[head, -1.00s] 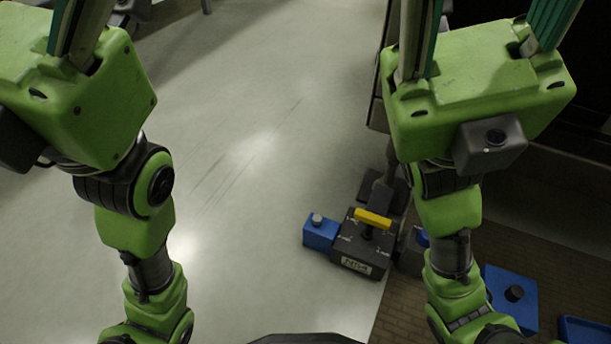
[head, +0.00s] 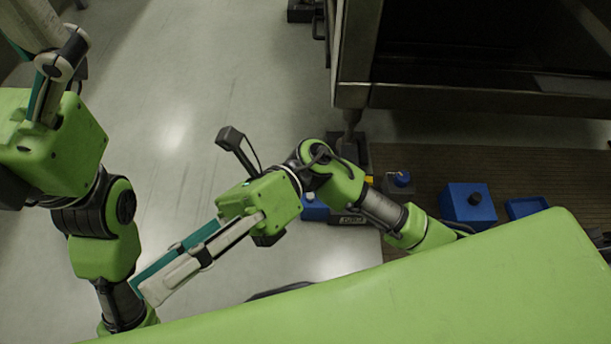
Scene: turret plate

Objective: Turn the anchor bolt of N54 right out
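The dark block with a pale label (head: 350,219), too small to read surely, stands on the floor beyond my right arm. The arm hides most of it; only a bit of its yellow bar (head: 369,178) shows. A blue box (head: 315,209) sits at its left, partly covered. I cannot make out the anchor bolt. My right gripper (head: 145,290) points down and left over the floor, well away from the block, with nothing seen in it. Its fingers overlap in this view. My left gripper (head: 45,70) is at the upper left, partly cut off by the frame.
A dark block with a blue-based knob (head: 401,178) stands right of the labelled block. Further right are a blue box with a black knob (head: 470,203) and a blue tray (head: 527,207). A metal-framed cabinet (head: 350,94) stands behind. Pale floor (head: 180,110) is open at left.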

